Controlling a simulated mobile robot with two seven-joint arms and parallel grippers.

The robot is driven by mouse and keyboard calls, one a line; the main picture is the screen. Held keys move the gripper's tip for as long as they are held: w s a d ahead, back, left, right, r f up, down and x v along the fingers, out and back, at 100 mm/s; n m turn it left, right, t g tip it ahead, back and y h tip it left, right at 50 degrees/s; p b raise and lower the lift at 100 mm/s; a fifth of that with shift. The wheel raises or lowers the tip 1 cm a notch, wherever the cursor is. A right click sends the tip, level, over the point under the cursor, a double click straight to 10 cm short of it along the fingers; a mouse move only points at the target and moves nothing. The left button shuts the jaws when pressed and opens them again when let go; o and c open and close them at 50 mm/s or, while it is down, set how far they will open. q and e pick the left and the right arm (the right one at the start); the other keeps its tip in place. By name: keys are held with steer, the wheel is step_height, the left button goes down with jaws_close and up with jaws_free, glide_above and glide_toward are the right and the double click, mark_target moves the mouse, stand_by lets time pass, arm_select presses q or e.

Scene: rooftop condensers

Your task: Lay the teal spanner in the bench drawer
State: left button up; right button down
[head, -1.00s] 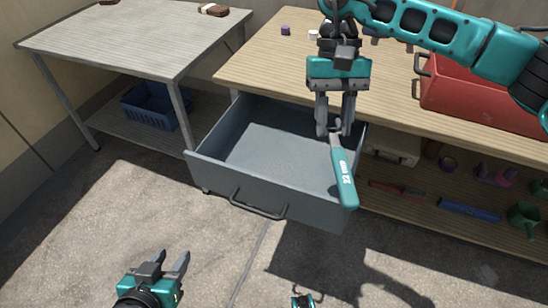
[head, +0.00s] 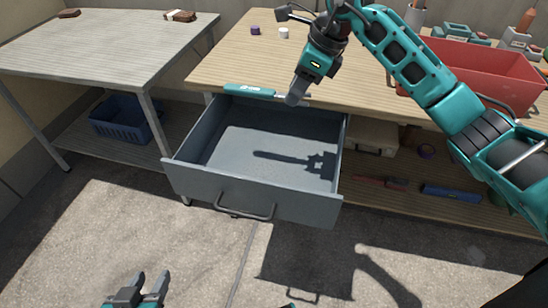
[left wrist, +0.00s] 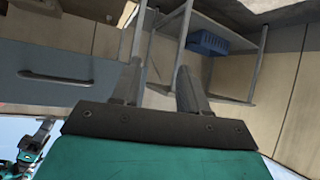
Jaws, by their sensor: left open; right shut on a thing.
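The teal spanner (head: 250,90) is held level by my right gripper (head: 298,95), which is shut on its grey end. The spanner points left, above the back of the open bench drawer (head: 250,208). Its shadow falls on the drawer floor, which is otherwise bare. The drawer is grey with a dark bar handle and is pulled well out from the bench. It also shows in the left wrist view (left wrist: 100,72). My left gripper (head: 150,280) is open and empty, low over the floor in front of the drawer; its fingers show in the left wrist view (left wrist: 158,80).
A red bin (head: 480,72) stands on the wooden bench (head: 235,60) at right. A purple and a white small item sit at the bench's back. A grey table (head: 110,50) stands left, with a blue basket (head: 118,122) on its lower shelf. The bench's lower shelf holds tools.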

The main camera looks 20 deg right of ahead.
steer(key=b, duration=0.3)
glide_above(286, 162)
steer(key=s+d, duration=0.1)
step_height(286, 162, down, 14)
steer(key=shift+d+f, duration=0.1)
steer(key=shift+f, duration=0.6)
step_height(286, 162, down, 3)
steer(key=shift+f+b, duration=0.15)
steer(key=shift+b, duration=0.6)
steer(key=shift+f, duration=0.4)
arm_select(q)
steer(key=f, duration=0.1)
steer(key=d+f, duration=0.1)
steer(key=shift+w+f, duration=0.25)
steer(key=shift+f, duration=0.1)
arm_select(e)
steer(key=shift+f, duration=0.1)
steer(key=c, duration=0.7)
jaws_free()
steer(key=shift+c, duration=0.2)
